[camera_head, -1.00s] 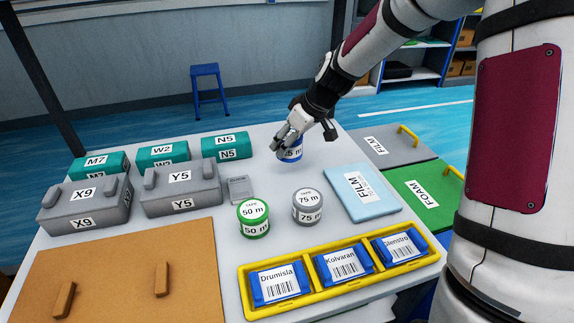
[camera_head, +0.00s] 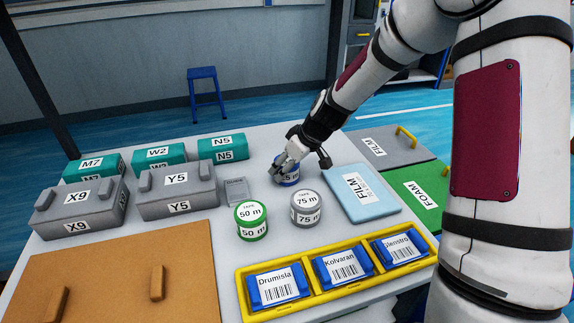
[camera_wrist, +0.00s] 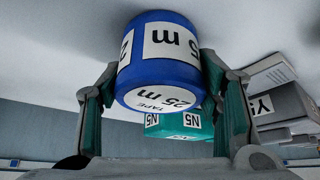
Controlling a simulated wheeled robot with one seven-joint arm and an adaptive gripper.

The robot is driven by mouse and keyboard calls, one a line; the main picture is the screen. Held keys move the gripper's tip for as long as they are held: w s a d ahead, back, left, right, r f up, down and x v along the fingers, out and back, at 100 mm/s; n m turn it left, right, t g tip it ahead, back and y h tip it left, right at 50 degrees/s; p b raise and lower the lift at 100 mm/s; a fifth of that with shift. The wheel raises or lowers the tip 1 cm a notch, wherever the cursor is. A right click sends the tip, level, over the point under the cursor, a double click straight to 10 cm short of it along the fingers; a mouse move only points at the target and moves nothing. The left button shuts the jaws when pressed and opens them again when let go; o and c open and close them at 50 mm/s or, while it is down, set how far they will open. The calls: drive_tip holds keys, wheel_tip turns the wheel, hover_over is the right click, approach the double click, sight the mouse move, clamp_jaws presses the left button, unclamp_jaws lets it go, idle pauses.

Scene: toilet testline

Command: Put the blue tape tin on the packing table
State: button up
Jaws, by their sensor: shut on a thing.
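The blue tape tin (camera_head: 289,182), labelled 25 m, is upright at the white packing table (camera_head: 262,150), behind the grey tin. In the wrist view the blue tin (camera_wrist: 160,62) sits between the two fingers of my gripper (camera_wrist: 163,75), one on each side. Its base is at or just above the table top; I cannot tell whether it touches.
A green 50 m tin (camera_head: 251,221) and a grey 75 m tin (camera_head: 306,208) stand in front. A light blue FILM pack (camera_head: 361,191) lies to the right. Grey cases (camera_head: 178,191), teal boxes (camera_head: 222,148) and a yellow tray (camera_head: 244,284) stand around.

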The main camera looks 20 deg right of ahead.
drive_tip(key=o, duration=1.4)
drive_tip(key=shift+r, duration=0.2)
drive_tip(key=p+v, duration=0.2)
drive_tip(key=v, duration=1)
drive_tip(key=s+a+r+m+g+h, duration=0.15)
drive_tip(key=s+r, duration=0.25)
drive_tip(key=s, duration=0.5)
drive_tip(key=s+a+r+m+g+h, duration=0.1)
drive_tip(key=s+a+r, duration=0.25)
drive_tip(key=s, duration=0.65)
drive_tip(key=s+d+r+m, duration=0.1)
drive_tip(key=s+m, duration=0.3)
drive_tip(key=s, duration=1.3)
drive_tip(key=shift+s+d+r+h, duration=0.2)
drive_tip(key=shift+d+r+h, duration=0.2)
drive_tip(key=shift+r, duration=0.25)
